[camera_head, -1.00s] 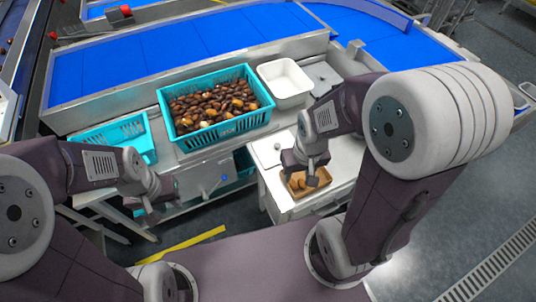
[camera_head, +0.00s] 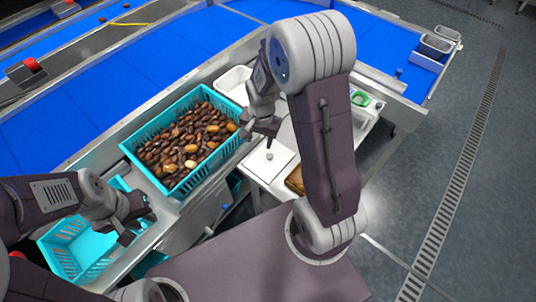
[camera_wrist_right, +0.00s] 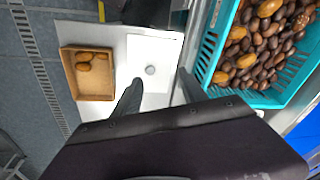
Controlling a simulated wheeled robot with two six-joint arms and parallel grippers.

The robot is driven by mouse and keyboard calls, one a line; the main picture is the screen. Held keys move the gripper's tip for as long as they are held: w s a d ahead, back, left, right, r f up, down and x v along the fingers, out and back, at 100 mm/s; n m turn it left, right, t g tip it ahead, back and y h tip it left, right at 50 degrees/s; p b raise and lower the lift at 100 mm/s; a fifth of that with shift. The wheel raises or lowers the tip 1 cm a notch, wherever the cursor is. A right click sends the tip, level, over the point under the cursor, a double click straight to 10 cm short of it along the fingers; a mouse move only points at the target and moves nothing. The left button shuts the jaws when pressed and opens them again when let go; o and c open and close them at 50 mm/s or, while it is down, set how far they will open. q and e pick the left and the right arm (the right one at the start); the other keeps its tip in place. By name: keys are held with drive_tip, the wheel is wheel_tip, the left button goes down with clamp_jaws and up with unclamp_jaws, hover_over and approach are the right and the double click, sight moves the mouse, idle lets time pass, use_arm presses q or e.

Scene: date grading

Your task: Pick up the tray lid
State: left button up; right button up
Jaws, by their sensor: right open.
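The tray lid (camera_head: 262,168) is a flat white square with a round knob, lying on the white side table. It also shows in the right wrist view (camera_wrist_right: 162,52). My right gripper (camera_head: 262,133) is open and empty, above the lid's far side; in the wrist view its two fingers (camera_wrist_right: 157,90) stand apart on either side of the knob's line. The brown tray (camera_wrist_right: 96,97) lies beside the lid with a few dates in it; my right arm partly hides it in the head view. My left gripper (camera_head: 137,227) looks open and empty, over the left teal crate.
A teal crate (camera_head: 128,146) full of dates stands close to the lid, on the left. A second, empty teal crate (camera_head: 62,262) is at the lower left. A white bin (camera_head: 232,80) stands behind. Blue conveyors (camera_head: 60,110) run along the back.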

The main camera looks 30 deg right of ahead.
wheel_tip(320, 180, down, 2)
drive_tip(key=w+d+m+p, duration=0.2)
drive_tip(key=m+g+p, duration=0.2)
approach(270, 155)
drive_tip(key=shift+s+a, duration=0.45)
wheel_tip(270, 155, down, 3)
drive_tip(key=shift+r, duration=0.2)
drive_tip(key=shift+w+f, duration=0.15)
drive_tip(key=shift+f, duration=0.3)
drive_tip(key=shift+d+f+p, duration=0.1)
drive_tip(key=shift+f+p, duration=0.25)
drive_tip(key=f, duration=0.2)
drive_tip(key=f+p, duration=0.1)
drive_tip(key=f, duration=0.1)
drive_tip(key=shift+d, duration=0.2)
drive_tip(key=shift+w+f, duration=0.15)
drive_tip(key=shift+f, duration=0.05)
clamp_jaws()
